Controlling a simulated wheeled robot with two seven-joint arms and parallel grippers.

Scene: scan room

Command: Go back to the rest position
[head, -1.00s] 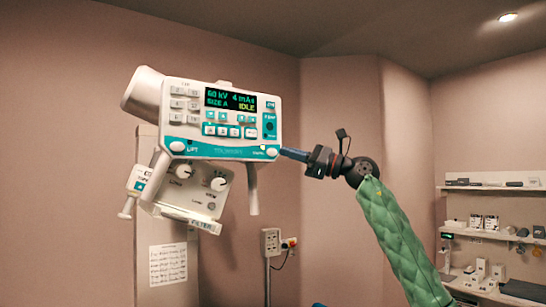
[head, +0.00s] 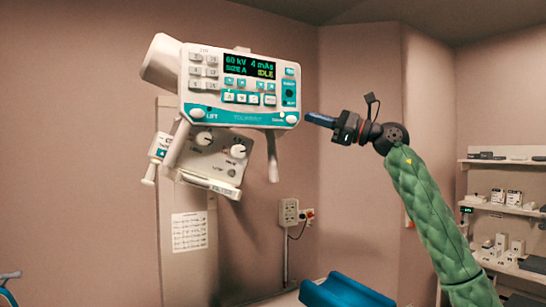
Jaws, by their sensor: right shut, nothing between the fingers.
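My right gripper (head: 320,119) is in the middle of the head view, at the end of my green-sleeved right arm. Its blue fingers are shut and empty, pointing left. The panel's display (head: 249,67) reads 60 kV, 4 mAs, SIZE A and IDLE. My left gripper is not in the picture.
A blue padded support (head: 345,292) shows at the bottom. A wall socket box (head: 289,212) hangs below the X-ray head. Shelves (head: 500,207) with small boxes stand at the right. A printed sheet (head: 189,231) is on the white column.

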